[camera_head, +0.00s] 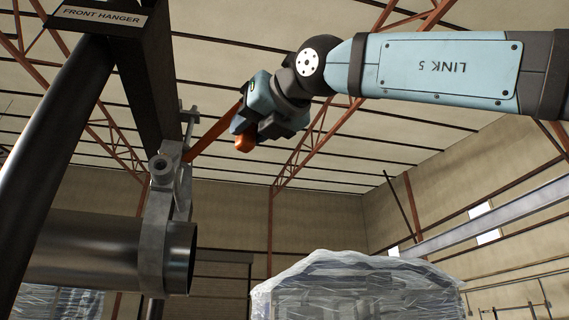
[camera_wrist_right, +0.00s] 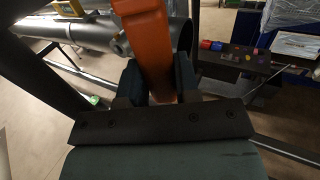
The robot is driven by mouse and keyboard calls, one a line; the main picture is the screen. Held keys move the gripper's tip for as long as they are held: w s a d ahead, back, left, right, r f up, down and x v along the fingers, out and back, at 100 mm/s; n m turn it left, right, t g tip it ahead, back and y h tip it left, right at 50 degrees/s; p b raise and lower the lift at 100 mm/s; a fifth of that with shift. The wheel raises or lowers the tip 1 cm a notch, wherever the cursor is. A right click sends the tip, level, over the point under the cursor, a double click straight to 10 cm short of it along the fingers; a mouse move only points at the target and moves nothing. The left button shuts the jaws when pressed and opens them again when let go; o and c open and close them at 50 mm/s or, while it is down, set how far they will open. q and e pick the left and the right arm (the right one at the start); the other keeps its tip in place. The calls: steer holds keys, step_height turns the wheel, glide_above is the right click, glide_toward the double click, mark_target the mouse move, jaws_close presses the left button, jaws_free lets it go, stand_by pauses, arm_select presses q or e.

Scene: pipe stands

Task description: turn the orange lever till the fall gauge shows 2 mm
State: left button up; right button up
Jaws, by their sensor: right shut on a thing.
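The orange lever (camera_head: 208,137) slants up to the right from the clamp fitting on the hanger (camera_head: 163,172). My right gripper (camera_head: 249,137) is shut on the lever near its outer end, and the orange tip pokes out below the fingers. In the right wrist view the lever (camera_wrist_right: 146,40) runs up between the two fingers (camera_wrist_right: 157,85). The grey pipe (camera_head: 84,250) hangs in the clamp, its open end facing right. My left gripper is not in view.
A dark frame labelled FRONT HANGER (camera_head: 101,16) stands at the left, close to the lever. A plastic-wrapped load (camera_head: 357,288) is at the bottom centre. The wrist view shows a dark bench (camera_wrist_right: 238,66) with small coloured items. The air right of the pipe end is clear.

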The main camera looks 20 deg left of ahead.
steer(key=shift+s, duration=0.2)
steer(key=o, duration=0.6)
steer(key=shift+a+r, duration=0.1)
steer(key=shift+o, duration=0.8)
steer(key=shift+a, duration=0.15)
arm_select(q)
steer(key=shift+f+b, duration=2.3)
arm_select(e)
steer(key=v, duration=0.7)
arm_select(q)
steer(key=b, duration=0.3)
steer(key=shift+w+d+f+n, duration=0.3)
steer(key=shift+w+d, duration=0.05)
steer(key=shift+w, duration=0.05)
arm_select(e)
steer(key=v, duration=1.4)
